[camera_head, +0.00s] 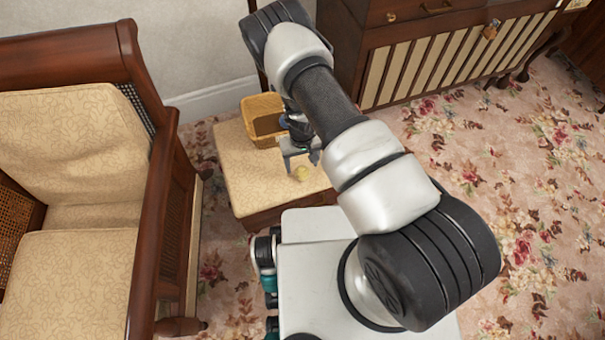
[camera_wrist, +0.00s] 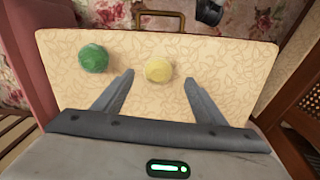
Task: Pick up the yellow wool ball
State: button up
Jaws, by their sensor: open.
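The yellow wool ball (camera_head: 301,173) rests on the cream patterned top of a footstool (camera_head: 245,185). In the wrist view the yellow ball (camera_wrist: 159,69) lies just past and between the two fingertips, with clear space on both sides. My gripper (camera_head: 302,160) is open and empty, pointing down over the footstool close to the ball. In the wrist view my gripper's two fingers (camera_wrist: 158,78) are spread wide. I cannot tell the exact height of the fingertips above the footstool top.
A green ball (camera_wrist: 93,58) sits left of the yellow one in the wrist view. A wicker basket (camera_head: 262,106) stands at the footstool's back. An armchair (camera_head: 150,160) is at left, and a wooden cabinet (camera_head: 370,45) stands behind. Flowered carpet (camera_head: 530,190) is clear at right.

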aim_at(303, 172)
jog(key=shift+s+d+f+b, duration=0.1)
jog(key=shift+f+b, duration=0.25)
jog(key=shift+f, duration=1.2)
jog(key=shift+s+d+f+b, duration=0.1)
jog(key=shift+f+b, duration=0.25)
jog(key=shift+f, duration=1.2)
jog(key=shift+c, duration=0.2)
jog(key=c, duration=1.1)
